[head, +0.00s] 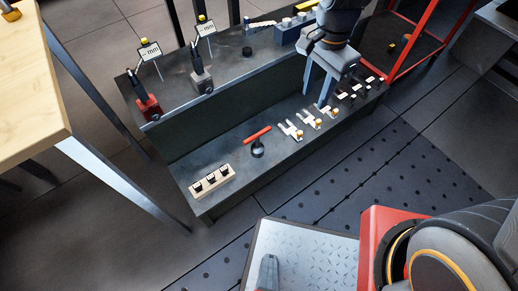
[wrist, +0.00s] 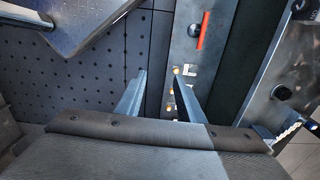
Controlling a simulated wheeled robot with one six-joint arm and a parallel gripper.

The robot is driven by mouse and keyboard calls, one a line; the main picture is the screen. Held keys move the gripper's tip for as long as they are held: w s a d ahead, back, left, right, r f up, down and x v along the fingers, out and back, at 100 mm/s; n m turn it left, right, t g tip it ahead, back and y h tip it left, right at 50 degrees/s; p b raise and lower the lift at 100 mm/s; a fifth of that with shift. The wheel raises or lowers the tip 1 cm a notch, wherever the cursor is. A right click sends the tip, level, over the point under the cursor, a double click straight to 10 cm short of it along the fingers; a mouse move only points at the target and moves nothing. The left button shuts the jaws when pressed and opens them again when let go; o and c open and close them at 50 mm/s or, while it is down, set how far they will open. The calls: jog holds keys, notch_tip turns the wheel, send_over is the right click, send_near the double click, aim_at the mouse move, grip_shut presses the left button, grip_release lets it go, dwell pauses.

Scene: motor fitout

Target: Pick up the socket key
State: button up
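The socket key, with a red crossbar (head: 257,134) over a dark round base, stands on the lower front shelf of the dark bench in the head view. In the wrist view its red bar (wrist: 202,31) shows near the top, beyond my fingertips and to the right. My gripper (head: 314,93) points down over the right part of that shelf, apart from the key. Its two fingers (wrist: 164,74) are spread with nothing between them that they touch.
Small silver-and-yellow brackets (head: 308,119) line the shelf between key and gripper. A wooden block with dark pieces (head: 211,182) sits at its left end. Tools with "mm" tags (head: 202,80) stand on the upper level. A wooden table (head: 30,90) is at left, a red frame (head: 431,45) at right.

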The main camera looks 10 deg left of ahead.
aim_at(258, 148)
jog(key=w+a+f+m+b, duration=0.1)
jog(key=a+f+m+b, duration=0.1)
jog(key=a+f+b, duration=0.3)
jog(key=w+a+f+m+b, duration=0.1)
jog(key=a+f+b, duration=0.4)
jog(key=f, duration=0.5)
jog(key=a+f+m+b, duration=0.3)
jog(key=a+f+b, duration=0.2)
jog(key=f, duration=0.2)
jog(key=shift+w+a+f, duration=0.2)
jog(key=shift+w+a, duration=0.05)
jog(key=shift+w, duration=0.15)
notch_tip(258, 148, down, 12)
jog(key=b, duration=0.6)
jog(key=shift+r, duration=0.1)
grip_shut()
